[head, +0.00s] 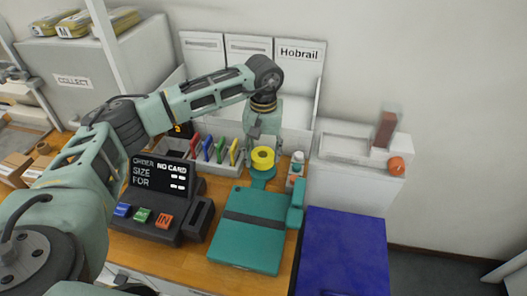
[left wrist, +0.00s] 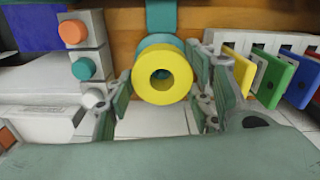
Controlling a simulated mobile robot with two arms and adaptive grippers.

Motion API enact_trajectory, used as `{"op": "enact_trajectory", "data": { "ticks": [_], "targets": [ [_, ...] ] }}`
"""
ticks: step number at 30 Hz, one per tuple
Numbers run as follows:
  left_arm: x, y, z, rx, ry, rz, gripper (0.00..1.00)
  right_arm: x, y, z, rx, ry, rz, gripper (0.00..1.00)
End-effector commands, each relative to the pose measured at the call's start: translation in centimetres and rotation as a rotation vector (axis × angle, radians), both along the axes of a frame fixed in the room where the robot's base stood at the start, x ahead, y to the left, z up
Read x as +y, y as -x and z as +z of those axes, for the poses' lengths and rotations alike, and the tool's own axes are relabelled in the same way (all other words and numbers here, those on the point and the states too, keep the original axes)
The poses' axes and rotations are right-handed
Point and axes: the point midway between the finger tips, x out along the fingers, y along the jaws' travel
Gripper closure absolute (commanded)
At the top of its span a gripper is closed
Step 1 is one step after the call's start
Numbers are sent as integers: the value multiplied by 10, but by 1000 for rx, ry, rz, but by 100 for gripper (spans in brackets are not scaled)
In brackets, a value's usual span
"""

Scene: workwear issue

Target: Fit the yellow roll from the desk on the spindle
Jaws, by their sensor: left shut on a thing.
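The yellow roll (head: 262,154) is held by my left gripper (head: 262,146) above the desk, near the back edge of the teal device. In the left wrist view the yellow roll (left wrist: 178,88) sits between the two fingers, with its hole towards the camera. A round teal part (head: 262,176) lies just below the roll in the head view and shows behind it in the left wrist view (left wrist: 158,42). I cannot tell whether this is the spindle, or whether roll and part touch. My right gripper is out of view.
A teal flat case (head: 250,235) lies in front. A black order terminal (head: 160,190) stands left, with a tray of coloured cards (head: 215,150) behind. A small post with coloured knobs (head: 297,168) stands close right of the roll. A blue box (head: 343,250) is further right.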

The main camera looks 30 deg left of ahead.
Motion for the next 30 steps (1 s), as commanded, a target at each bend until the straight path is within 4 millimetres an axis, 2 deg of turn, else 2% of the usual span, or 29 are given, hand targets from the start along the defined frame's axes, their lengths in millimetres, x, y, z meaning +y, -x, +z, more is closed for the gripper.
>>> {"op": "enact_trajectory", "data": {
  "ticks": [30],
  "targets": [
    [0, 0, -21, 0, 0, 0, 78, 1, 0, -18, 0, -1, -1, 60]
  ]
}}
